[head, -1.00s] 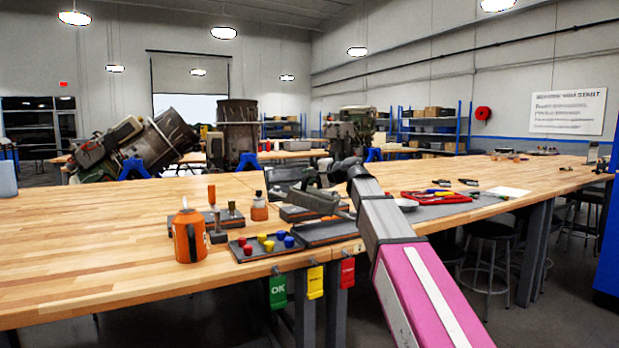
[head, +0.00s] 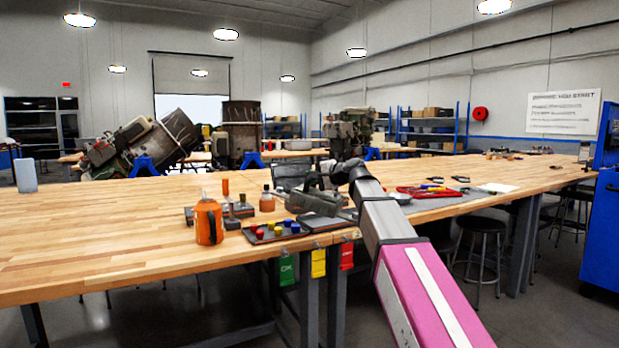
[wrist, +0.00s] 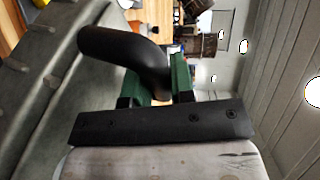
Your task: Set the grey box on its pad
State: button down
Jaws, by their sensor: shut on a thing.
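The grey box (head: 302,204), a low grey-green case with a handle on top, is at the near side of the wooden bench in the head view. My gripper (head: 322,180) is shut on the box by its handle; the fingertips are small and partly hidden there. In the wrist view a thick black curved handle (wrist: 125,48) and green parts (wrist: 178,75) show close to the camera, beside a dark bar. A dark flat pad (head: 322,224) lies just below the box in the picture. I cannot tell whether the box touches it.
An orange can (head: 208,222) and a dark tray (head: 270,234) with coloured knobs stand left of the box. An orange bottle (head: 267,202) is behind.

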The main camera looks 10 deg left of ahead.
jog(key=w+d+f+m+t+h, duration=0.1)
jog(key=d+f+m+h, duration=0.3)
jog(key=d, duration=0.6)
jog(key=w+d+f+m+t+h, duration=0.2)
jog(key=d+f+m+t+h, duration=0.2)
jog(key=d, duration=0.6)
jog(key=w+d+f+m+t+h, duration=0.1)
jog(key=d+f+m+h, duration=0.3)
jog(key=d, duration=0.6)
notch_tip(320, 180, down, 3)
jog(key=shift+w+r+t+h, duration=0.15)
jog(key=shift+r+t+h, duration=0.05)
jog(key=shift+t+h, duration=0.65)
